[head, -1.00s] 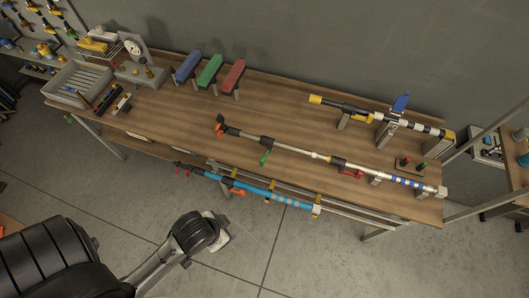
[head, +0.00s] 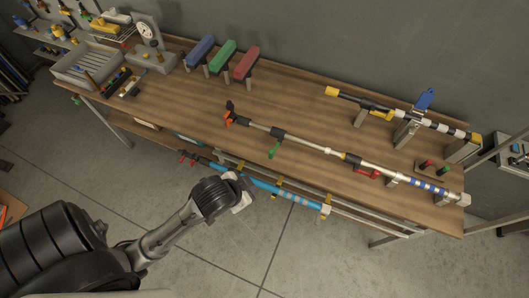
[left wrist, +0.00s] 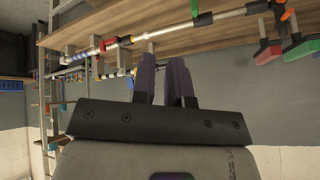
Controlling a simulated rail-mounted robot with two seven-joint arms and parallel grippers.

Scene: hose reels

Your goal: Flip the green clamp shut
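The green clamp (head: 275,147) sits on the long pole lying along the table; its green lever sticks out from the pole toward the table's front edge. In the left wrist view the green clamp (left wrist: 196,10) shows at the top, above the fingers. My left gripper (left wrist: 165,75) has its two dark fingers apart with a narrow gap and nothing between them. In the head view my left wrist is in front of the table, low and left of the clamp, apart from it; its fingers cannot be made out there. My right gripper is out of view.
The pole also carries a red clamp (head: 367,173) to the right and an orange-red lever (head: 229,119) at its left end. A blue pole (head: 263,184) runs below the front edge. Blue, green and red blocks (head: 246,63) stand at the back. A yellow-ended pole (head: 378,107) lies behind right.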

